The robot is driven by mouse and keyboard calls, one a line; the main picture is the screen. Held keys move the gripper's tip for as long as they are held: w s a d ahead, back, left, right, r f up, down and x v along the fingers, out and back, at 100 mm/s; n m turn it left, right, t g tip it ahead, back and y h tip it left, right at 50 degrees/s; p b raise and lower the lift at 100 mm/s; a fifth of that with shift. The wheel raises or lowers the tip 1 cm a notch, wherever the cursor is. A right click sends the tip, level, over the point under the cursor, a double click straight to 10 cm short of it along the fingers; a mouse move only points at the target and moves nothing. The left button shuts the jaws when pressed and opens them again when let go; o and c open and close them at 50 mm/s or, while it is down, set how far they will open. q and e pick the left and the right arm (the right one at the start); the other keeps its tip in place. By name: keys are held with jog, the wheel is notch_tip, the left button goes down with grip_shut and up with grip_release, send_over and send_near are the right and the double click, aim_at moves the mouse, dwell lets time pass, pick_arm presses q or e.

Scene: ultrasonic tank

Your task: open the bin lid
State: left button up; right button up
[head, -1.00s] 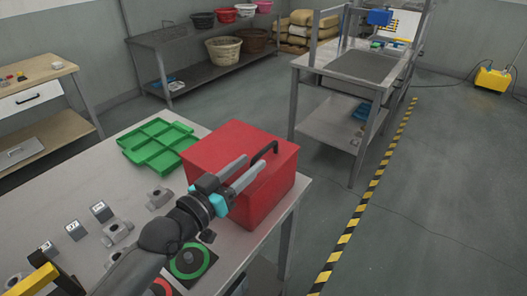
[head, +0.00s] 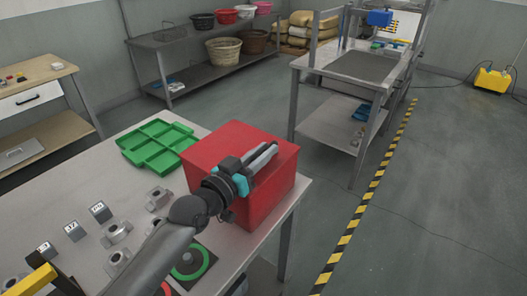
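The red bin (head: 270,195) stands at the right corner of the near table. Its flat red lid (head: 215,148) is down and looks closed. My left gripper (head: 264,156) is over the lid, with its two fingers close together around the black handle. The fingers hide most of the handle, so the grip is only partly visible. My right gripper is not in view.
A green divided tray (head: 158,143) lies left of the bin. Several grey metal parts and small labelled blocks (head: 101,212) stand on the near table (head: 95,175). A green ring marker (head: 193,262) lies by my arm. A workbench (head: 345,72) stands behind, across open floor.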

pick_arm(q)
grip_shut()
dwell(1.0)
